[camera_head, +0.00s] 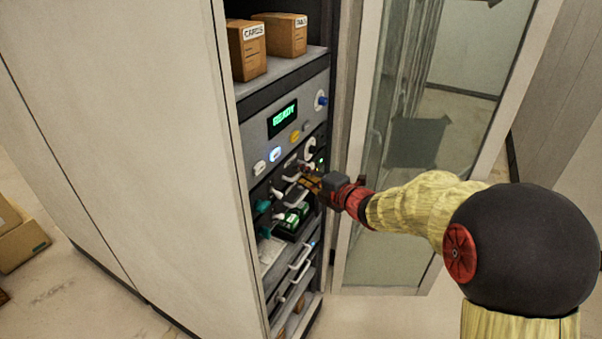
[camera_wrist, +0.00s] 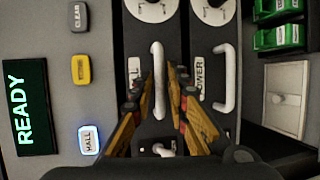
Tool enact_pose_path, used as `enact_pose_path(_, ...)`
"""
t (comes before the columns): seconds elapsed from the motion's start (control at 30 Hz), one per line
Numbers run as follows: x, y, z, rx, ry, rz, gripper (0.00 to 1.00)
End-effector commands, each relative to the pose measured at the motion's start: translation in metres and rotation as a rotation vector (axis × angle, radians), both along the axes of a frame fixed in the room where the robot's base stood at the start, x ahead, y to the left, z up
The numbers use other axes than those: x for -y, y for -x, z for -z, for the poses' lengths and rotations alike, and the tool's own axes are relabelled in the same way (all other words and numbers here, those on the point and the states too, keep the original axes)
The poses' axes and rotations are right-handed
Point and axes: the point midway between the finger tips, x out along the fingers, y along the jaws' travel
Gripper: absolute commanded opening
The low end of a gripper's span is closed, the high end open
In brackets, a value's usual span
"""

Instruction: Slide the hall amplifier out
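The hall amplifier (camera_wrist: 145,104) is a dark narrow module in the rack, with a white bar handle (camera_wrist: 158,62) and a label whose visible end reads "LL". In the wrist view my gripper (camera_wrist: 163,80) has its orange fingers on either side of this handle. A thin gap shows beside the handle, so the fingers look open around it; contact is unclear. In the head view my gripper (camera_head: 308,180) is at the rack's front, and it hides part of the modules there. The module looks seated in the rack.
A "POWER" module (camera_wrist: 205,112) with its own handle sits close beside. The panel has a "READY" display (camera_head: 282,118) and a blue-lit HALL button (camera_wrist: 88,139). An open glass door (camera_head: 405,150) stands right of the rack. Boxes (camera_head: 247,50) sit on the shelf above.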

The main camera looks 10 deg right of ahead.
Motion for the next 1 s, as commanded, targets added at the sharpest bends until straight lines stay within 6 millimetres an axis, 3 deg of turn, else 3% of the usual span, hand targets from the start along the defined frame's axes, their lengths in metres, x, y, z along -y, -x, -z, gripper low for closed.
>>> enact_pose_path(0.37,-0.0034,-0.0064,0.0015,-0.001,-0.002,0.001,0.16)
enact_pose_path(0.67,-0.0034,-0.0063,0.0016,-0.001,-0.002,0.001,0.0)
enact_pose_path(1.0,-0.0034,-0.0061,0.0019,-0.002,-0.001,0.001,0.0)
